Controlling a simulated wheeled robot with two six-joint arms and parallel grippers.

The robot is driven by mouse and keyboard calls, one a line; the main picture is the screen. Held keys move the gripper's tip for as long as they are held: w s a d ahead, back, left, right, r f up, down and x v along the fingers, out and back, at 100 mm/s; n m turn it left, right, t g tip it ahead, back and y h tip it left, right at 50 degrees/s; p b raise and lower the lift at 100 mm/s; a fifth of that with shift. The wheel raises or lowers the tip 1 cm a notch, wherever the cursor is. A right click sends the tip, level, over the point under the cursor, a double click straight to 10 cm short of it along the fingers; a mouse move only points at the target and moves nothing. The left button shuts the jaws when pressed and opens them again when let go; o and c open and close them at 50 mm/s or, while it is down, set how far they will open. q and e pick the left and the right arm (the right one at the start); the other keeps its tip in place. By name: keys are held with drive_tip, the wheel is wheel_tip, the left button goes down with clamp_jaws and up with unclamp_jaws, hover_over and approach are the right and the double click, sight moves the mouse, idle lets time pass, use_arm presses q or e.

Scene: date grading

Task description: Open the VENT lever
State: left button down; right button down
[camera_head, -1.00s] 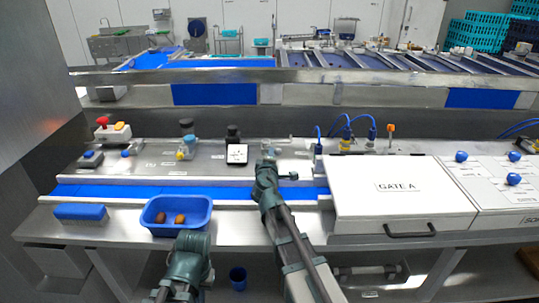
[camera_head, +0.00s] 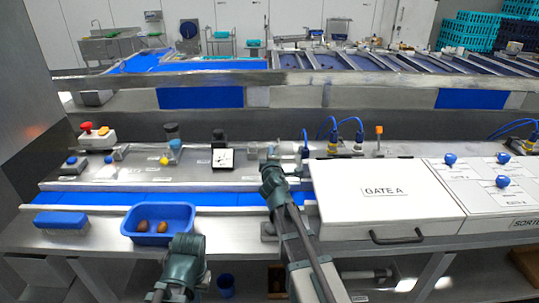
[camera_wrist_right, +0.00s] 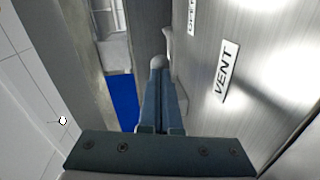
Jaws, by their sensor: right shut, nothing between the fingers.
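The VENT label (camera_wrist_right: 225,71) is on the grey metal panel in the right wrist view. Beside it, a pale grey rounded piece (camera_wrist_right: 157,62), probably the lever's end, shows just past my fingertips; I cannot tell whether they touch. My right gripper (camera_wrist_right: 158,82) is shut with nothing held. In the head view my right arm (camera_head: 285,205) reaches over the blue belt to the back panel, and its wrist hides the fingers and most of the lever area.
A white GATE A cover (camera_head: 345,205) stands right of my right arm. A blue bin (camera_head: 140,238) with two brown dates and a blue block (camera_head: 62,222) are at the left front. A black-framed white square (camera_head: 222,158) and a red button (camera_head: 86,127) are behind the belt.

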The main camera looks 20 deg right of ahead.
drive_tip(key=shift+w+d+r, duration=0.1)
drive_tip(key=shift+w+d, duration=0.2)
use_arm(q)
drive_tip(key=shift+s+a+r, duration=0.1)
drive_tip(key=shift+s, duration=0.05)
use_arm(e)
drive_tip(key=shift+w+d+r, duration=0.15)
drive_tip(key=shift+w+d, duration=0.05)
drive_tip(key=shift+d, duration=0.05)
drive_tip(key=shift+s, duration=0.1)
idle(0.4)
